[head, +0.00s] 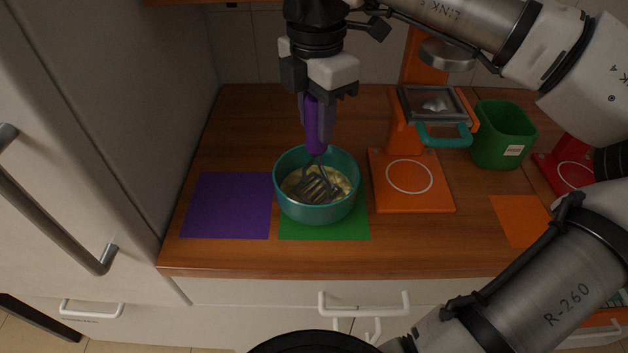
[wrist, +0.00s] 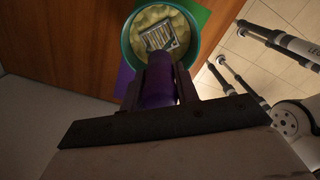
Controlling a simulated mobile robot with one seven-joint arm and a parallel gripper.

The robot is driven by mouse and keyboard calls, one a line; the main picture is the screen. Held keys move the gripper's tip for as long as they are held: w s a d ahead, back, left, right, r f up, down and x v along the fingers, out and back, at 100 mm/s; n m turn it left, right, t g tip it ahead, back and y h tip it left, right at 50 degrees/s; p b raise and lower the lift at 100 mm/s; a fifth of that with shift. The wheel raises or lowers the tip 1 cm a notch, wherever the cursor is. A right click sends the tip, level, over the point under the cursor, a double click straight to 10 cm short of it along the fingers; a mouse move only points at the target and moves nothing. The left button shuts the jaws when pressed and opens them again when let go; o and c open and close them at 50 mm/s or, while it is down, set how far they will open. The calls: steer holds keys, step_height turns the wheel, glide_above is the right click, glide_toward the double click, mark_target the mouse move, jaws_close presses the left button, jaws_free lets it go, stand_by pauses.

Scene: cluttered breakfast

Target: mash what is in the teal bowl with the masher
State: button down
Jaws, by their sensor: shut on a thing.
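The teal bowl (head: 316,213) stands upright on a green mat (head: 325,231) on the wooden counter. Pale yellow chunks (head: 336,181) lie in it; they also show in the wrist view (wrist: 152,19). My gripper (head: 318,140) is above the bowl, shut on the purple handle of the masher (head: 315,128). The masher points down, and its slotted metal head (head: 317,189) is inside the bowl, at or among the chunks. The wrist view shows the purple handle (wrist: 158,85) between my fingers and the head over the chunks. Whether the head touches the bowl's bottom is hidden.
A purple mat (head: 229,206) lies left of the bowl. An orange machine (head: 412,187) with a teal-handled part stands close on the right. Beyond it are a green bin (head: 502,136), a red device (head: 572,172) and an orange mat (head: 520,220). A tall pale cabinet (head: 110,130) bounds the left.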

step_height(320, 180, up, 4)
steer(key=shift+s+r+p, duration=0.1)
steer(key=shift+r+p, duration=0.1)
steer(key=shift+p, duration=0.7)
steer(key=shift+f, duration=0.15)
stand_by(0.5)
step_height(320, 180, down, 6)
steer(key=b, duration=0.5)
steer(key=shift+r+p, duration=1.9)
steer(key=shift+r, duration=1.1)
